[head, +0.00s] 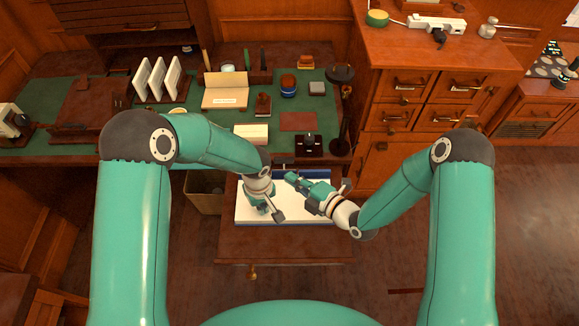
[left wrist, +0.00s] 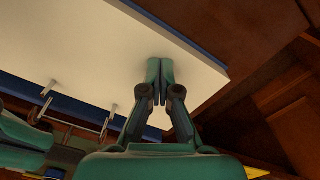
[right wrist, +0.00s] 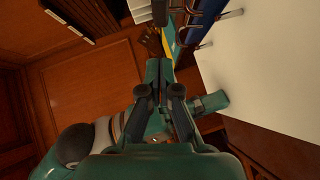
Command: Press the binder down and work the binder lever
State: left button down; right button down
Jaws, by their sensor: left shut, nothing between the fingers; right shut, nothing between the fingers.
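The binder (head: 302,212), white pages over a blue cover, lies open on the wooden surface in front of the desk. In the left wrist view its white page (left wrist: 100,35) fills the upper left, with metal rings (left wrist: 49,90) along one edge. My left gripper (head: 264,210) is shut and points down at the page's left part; whether it touches is unclear. My right gripper (head: 290,178) is shut and empty over the binder's far side. In the right wrist view its fingertips (right wrist: 159,66) are near the blue ring edge (right wrist: 197,22). I cannot clearly make out the lever.
The green-topped desk (head: 215,130) behind holds a card stand, boxes and stamps. A dark stand (head: 341,110) rises at its right end. A drawer cabinet (head: 425,100) stands to the right. A waste bin (head: 203,200) is left of the binder. The wooden surface's front strip is bare.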

aim_at(286, 160)
pick_arm(q)
jog(key=shift+s+f, duration=0.2)
jog(key=shift+f, duration=0.1)
pick_arm(e)
jog(key=w, duration=0.1)
jog(key=w+f, duration=0.1)
jog(key=w, duration=0.1)
jog(key=w+a, duration=0.1)
jog(key=w, duration=0.1)
jog(key=shift+f, duration=0.3)
jog(key=shift+w, duration=0.1)
jog(key=shift+w+g, duration=0.15)
jog(key=shift+g, duration=0.15)
jog(key=shift+w+r+m+h, duration=0.1)
jog(key=shift+w+m+h, duration=0.05)
jog(key=shift+m+h, duration=0.15)
jog(key=shift+w+m+g, duration=0.5)
jog(key=shift+w+g, duration=0.15)
jog(key=shift+g, duration=0.05)
jog(key=shift+w+f+h, duration=0.15)
jog(key=shift+w, duration=0.5)
jog(key=shift+w+f+h, duration=0.15)
jog(key=shift+w, duration=0.5)
